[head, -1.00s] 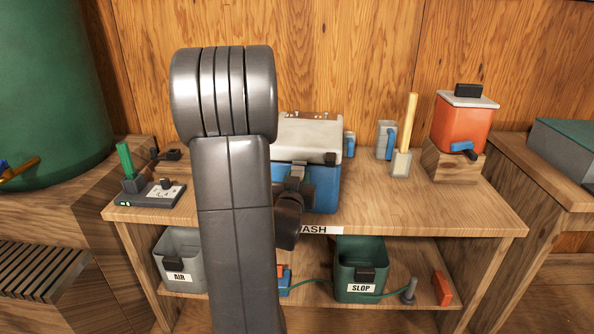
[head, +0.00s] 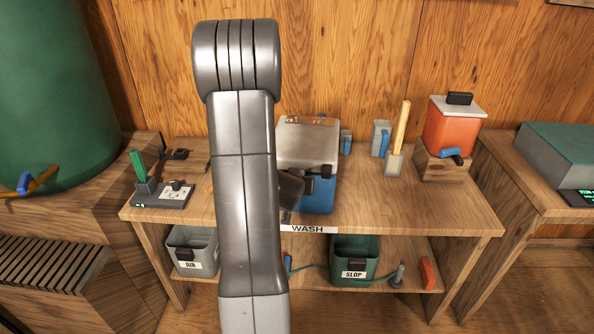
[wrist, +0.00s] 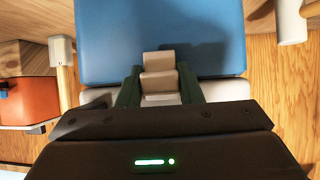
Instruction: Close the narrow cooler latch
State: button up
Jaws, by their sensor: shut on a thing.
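The cooler has a blue body (head: 318,196) and a pale lid (head: 309,145), and stands on the bench behind my arm. In the wrist view, its blue body (wrist: 110,40) fills the top and its pale lid (wrist: 92,96) lies below. A grey-beige latch (wrist: 158,61) lies at the seam between lid and body. My gripper (wrist: 158,73) has a dark green finger on each side of this latch and is shut on it. In the head view, my arm hides the fingers and this latch. A dark latch (head: 326,171) shows at the cooler's right front.
An orange dispenser (head: 452,126) stands to the right on a wooden block. A yellow-handled brush (head: 397,150) and a grey container (head: 380,138) stand between it and the cooler. Grey and green bins (head: 354,254) sit on the lower shelf. The bench's right front is clear.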

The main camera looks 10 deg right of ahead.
jog(key=shift+w+r+g+p, duration=0.2)
jog(key=shift+g+p, duration=0.3)
jog(key=shift+p, duration=1)
jog(key=shift+f, duration=0.1)
jog(key=o, duration=1)
jog(key=shift+s, duration=0.1)
jog(key=shift+d+p+v, duration=0.15)
jog(key=shift+p+v, duration=0.45)
jog(key=shift+v, duration=2.8)
jog(key=shift+d+p+v, duration=0.1)
jog(key=shift+p+v, duration=0.5)
jog(key=shift+v, duration=2.85)
